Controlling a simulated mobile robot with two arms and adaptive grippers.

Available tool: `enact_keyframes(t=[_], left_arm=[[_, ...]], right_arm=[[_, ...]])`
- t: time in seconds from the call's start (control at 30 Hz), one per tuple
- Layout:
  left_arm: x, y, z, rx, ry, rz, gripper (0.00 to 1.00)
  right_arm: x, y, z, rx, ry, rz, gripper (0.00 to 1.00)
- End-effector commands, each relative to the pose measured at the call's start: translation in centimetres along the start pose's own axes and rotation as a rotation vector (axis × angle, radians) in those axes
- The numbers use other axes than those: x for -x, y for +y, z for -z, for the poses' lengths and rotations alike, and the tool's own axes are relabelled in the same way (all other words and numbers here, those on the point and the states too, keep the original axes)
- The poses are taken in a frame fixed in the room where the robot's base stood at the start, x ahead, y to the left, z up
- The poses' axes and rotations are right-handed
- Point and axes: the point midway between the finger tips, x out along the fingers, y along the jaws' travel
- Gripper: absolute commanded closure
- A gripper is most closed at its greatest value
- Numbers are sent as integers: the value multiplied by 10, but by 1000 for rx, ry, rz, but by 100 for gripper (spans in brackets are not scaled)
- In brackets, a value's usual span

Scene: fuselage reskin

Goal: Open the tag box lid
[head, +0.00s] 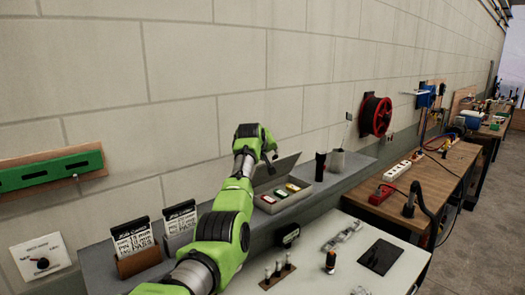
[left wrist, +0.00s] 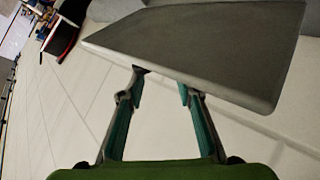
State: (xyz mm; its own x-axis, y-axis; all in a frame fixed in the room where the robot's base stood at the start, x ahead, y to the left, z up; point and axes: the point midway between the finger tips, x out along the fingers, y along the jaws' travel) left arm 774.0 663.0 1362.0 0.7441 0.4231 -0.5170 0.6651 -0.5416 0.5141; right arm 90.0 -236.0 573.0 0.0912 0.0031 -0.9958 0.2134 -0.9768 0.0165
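The tag box (head: 283,201) stands on the grey ledge against the wall, with red, green and white tags inside. Its grey lid (head: 276,172) stands raised at a tilt, so the box is open. My left gripper (head: 269,155) is at the upper edge of the lid, on the wall side. In the left wrist view the lid (left wrist: 200,45) lies across the tips of my left gripper (left wrist: 162,82). The two fingers are apart, and no grip on the lid shows. Whether the tips touch it I cannot tell. My right gripper is not in view.
A black cylinder (head: 320,166) and a grey container (head: 337,160) stand right of the box. Two card holders (head: 138,262) stand left on the ledge. A white table (head: 330,235) with small parts lies in front. A red reel (head: 376,116) hangs on the wall.

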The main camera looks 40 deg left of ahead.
Motion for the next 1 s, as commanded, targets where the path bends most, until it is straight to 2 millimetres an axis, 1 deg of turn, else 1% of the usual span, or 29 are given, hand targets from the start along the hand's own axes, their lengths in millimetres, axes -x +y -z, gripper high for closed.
enact_keyframes(t=[0.27,0.7,0.83,1.0], left_arm=[[29,-1,0,-1,1,-1,68],[89,-3,0,0,-1,2,68],[101,-4,-1,0,-3,3,68],[107,-4,-1,1,-4,4,68]], right_arm=[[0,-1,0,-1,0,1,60],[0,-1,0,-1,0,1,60],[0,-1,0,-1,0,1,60],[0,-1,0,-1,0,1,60]])
